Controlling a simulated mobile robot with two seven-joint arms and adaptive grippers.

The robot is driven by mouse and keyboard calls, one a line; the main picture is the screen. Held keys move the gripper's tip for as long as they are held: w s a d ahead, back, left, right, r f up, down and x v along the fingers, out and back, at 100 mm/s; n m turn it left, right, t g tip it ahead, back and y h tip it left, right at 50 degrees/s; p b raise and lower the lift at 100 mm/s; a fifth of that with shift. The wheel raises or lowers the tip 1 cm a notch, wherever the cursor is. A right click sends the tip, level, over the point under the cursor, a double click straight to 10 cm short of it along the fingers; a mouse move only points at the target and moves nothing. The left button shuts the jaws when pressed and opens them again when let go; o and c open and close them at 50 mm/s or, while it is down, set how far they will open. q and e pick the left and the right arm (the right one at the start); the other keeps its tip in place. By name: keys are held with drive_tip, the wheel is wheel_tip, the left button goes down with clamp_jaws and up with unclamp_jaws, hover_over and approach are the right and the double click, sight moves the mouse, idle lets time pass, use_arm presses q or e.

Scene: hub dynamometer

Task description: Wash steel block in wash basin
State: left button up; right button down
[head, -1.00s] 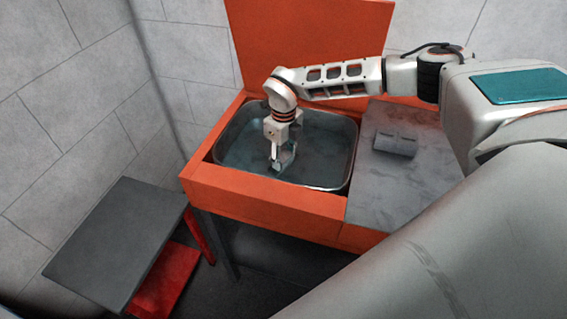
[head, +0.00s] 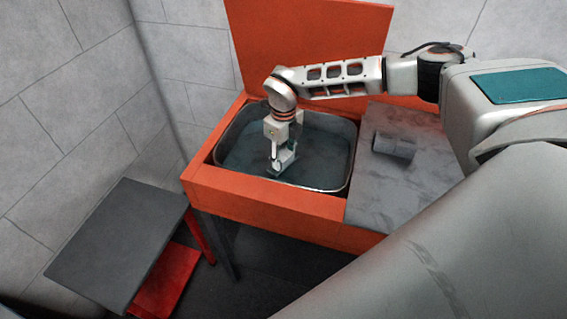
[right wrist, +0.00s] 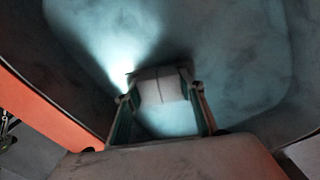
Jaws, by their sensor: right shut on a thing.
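The wash basin (head: 330,175) is a metal tub with dark liquid, set in an orange cabinet, in the middle of the head view. My right gripper (head: 282,162) points down inside the basin, over its middle. In the right wrist view my right gripper (right wrist: 162,105) is shut on a light grey block (right wrist: 160,87), the steel block, which sits between the two fingers. The basin's dark interior (right wrist: 235,60) surrounds it there. In the head view the block is small and mostly hidden by the fingers, low at the liquid. My left gripper is not in view.
A grey counter (head: 385,195) right of the basin carries a grey cylindrical object (head: 395,146). An orange panel (head: 300,45) rises behind the basin. A dark grey table (head: 115,240) and a red shelf (head: 168,280) stand at the lower left, by tiled walls.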

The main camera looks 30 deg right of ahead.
sight(283, 154)
wheel_tip(283, 154, up, 2)
drive_tip(key=shift+r+p, duration=0.1)
drive_tip(key=shift+p, duration=0.55)
drive_tip(key=shift+r+p, duration=0.35)
drive_tip(key=shift+r, duration=0.65)
wheel_tip(283, 154, up, 8)
idle(1.9)
drive_tip(key=shift+r, duration=1.95)
